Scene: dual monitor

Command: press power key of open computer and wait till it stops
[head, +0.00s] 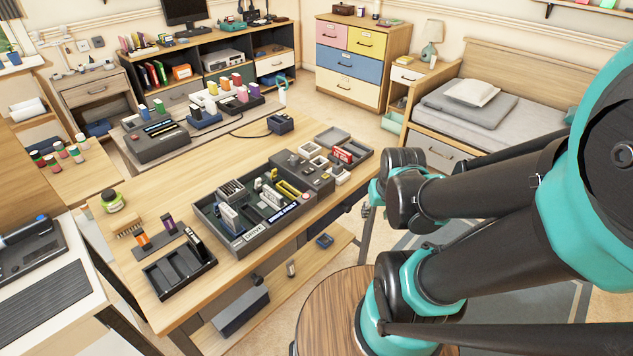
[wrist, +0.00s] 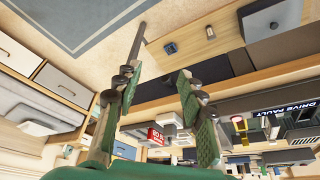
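The open computer, a dark grey case (head: 308,207) with its top off, lies on the wooden table in the head view. Boards, yellow parts and a "DRIVE" label show in or on it. In the wrist view, which looks upside down, part of the case carries a "DRIVE FAULT" label (wrist: 285,108) at the right. I cannot pick out a power key in either view. My gripper (wrist: 156,80) is open, with its two fingers apart and nothing between them. In the head view the arm's end is by the table's right edge; the fingers are not clear there.
A grey tray with a red labelled block (head: 342,155) sits at the table's right end; the block also shows in the wrist view (wrist: 156,134). A black slotted tray (head: 180,272) is at the front left. A round wooden stool (head: 330,312) stands below my arm.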

